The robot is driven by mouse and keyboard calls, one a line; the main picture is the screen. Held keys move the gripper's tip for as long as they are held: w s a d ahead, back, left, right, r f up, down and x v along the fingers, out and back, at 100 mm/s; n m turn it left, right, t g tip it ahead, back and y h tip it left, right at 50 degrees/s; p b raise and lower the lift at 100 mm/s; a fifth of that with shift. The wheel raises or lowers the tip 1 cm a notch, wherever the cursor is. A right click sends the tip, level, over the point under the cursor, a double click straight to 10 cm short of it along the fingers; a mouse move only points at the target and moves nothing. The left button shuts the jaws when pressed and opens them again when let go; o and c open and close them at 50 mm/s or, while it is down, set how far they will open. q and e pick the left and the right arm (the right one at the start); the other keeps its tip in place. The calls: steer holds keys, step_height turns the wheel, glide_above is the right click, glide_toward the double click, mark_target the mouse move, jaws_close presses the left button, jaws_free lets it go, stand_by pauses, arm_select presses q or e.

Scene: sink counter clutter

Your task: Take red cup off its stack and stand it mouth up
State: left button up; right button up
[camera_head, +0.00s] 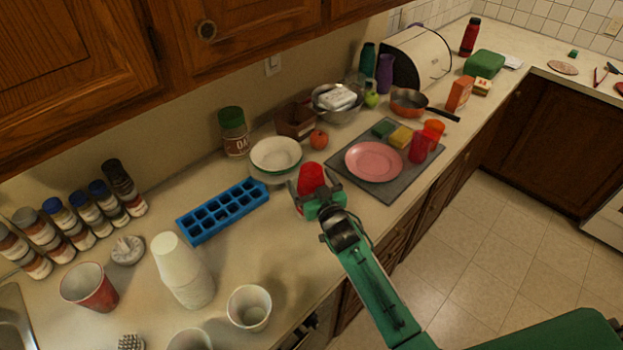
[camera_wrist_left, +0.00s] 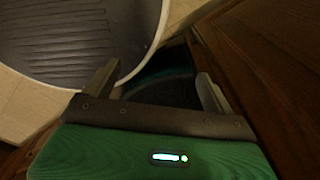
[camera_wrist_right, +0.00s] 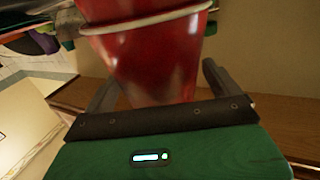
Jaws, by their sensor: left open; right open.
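A red cup (camera_head: 311,178) stands upside down on a stack near the counter's front edge. In the right wrist view the red cup (camera_wrist_right: 155,60) shows its white rim, with more red of the stack beyond it. My right gripper (camera_head: 317,197) is open at the cup, one finger on each side. Contact cannot be told. The gripper and arm hide part of the stack in the head view. My left gripper (camera_wrist_left: 158,85) is open and empty in its wrist view, and out of the head view.
A blue ice tray (camera_head: 222,211) and white bowls (camera_head: 276,154) lie left of and behind the stack. A grey mat (camera_head: 372,192) with a pink plate (camera_head: 374,161) lies to its right. White cups (camera_head: 182,272) and another red cup (camera_head: 90,288) stand at front left. Some counter is bare near the ice tray.

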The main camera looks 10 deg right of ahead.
steer(key=c, duration=1)
step_height(320, 180, up, 20)
steer(key=b, duration=0.3)
steer(key=shift+f+b, duration=0.2)
steer(key=shift+b, duration=0.2)
step_height(320, 180, up, 9)
steer(key=p, duration=0.7)
steer(key=shift+p, duration=0.35)
